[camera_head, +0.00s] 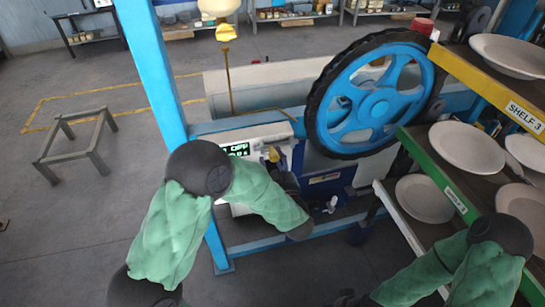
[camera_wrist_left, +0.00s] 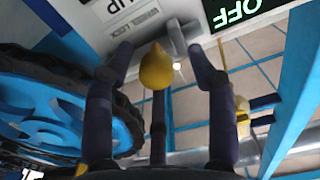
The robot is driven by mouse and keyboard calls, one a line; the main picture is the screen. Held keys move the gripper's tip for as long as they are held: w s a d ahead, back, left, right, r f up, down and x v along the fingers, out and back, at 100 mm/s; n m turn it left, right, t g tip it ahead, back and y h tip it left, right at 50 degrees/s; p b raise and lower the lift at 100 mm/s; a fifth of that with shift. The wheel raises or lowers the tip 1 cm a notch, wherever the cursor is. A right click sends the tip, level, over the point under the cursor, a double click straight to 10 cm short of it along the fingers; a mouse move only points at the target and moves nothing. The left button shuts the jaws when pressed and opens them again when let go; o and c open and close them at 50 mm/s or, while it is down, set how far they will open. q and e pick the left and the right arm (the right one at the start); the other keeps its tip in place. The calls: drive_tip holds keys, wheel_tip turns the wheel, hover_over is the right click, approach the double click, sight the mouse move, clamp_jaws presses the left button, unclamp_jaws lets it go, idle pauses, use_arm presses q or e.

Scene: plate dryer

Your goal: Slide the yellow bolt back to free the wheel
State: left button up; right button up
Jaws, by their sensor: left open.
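The yellow bolt shows as a rounded yellow knob (camera_wrist_left: 157,68) on a grey fitting on the white panel (camera_wrist_left: 105,22). In the head view a small part of the knob (camera_head: 273,154) shows at the panel's right side. My left gripper (camera_wrist_left: 161,60) is open, its dark fingers spread around the knob; I see a gap on both sides and cannot tell whether the lower finger touches it. The blue wheel (camera_head: 375,103) with its black tyre stands upright right of the panel. It also shows at the left of the wrist view (camera_wrist_left: 40,108). My right gripper (camera_head: 345,298) is mostly hidden at the bottom edge.
A blue post (camera_head: 155,65) rises left of the panel. A green shelf (camera_head: 450,185) and a yellow shelf (camera_head: 490,90) with white plates stand close on the right. A low grey stand (camera_head: 75,145) is on the floor at left, with open floor around it.

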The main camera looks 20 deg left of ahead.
use_arm(q)
drive_tip(key=v, duration=1)
drive_tip(key=shift+d+f, duration=0.1)
wheel_tip(320, 180, down, 23)
drive_tip(key=d+m+g+h, duration=0.1)
drive_tip(key=m+g+h, duration=0.2)
drive_tip(key=g+h, duration=0.45)
drive_tip(key=s+d+f+g+h, duration=0.1)
drive_tip(key=s+f+g+h, duration=0.2)
drive_tip(key=s+f, duration=0.3)
drive_tip(key=s+d+f+m+g+h, duration=0.1)
drive_tip(key=s+f, duration=0.5)
drive_tip(key=s, duration=0.7)
drive_tip(key=d+g+h, duration=0.1)
drive_tip(key=g+h, duration=0.1)
drive_tip(key=g, duration=0.1)
drive_tip(key=shift+s+d+h, duration=0.1)
drive_tip(key=shift+h, duration=0.15)
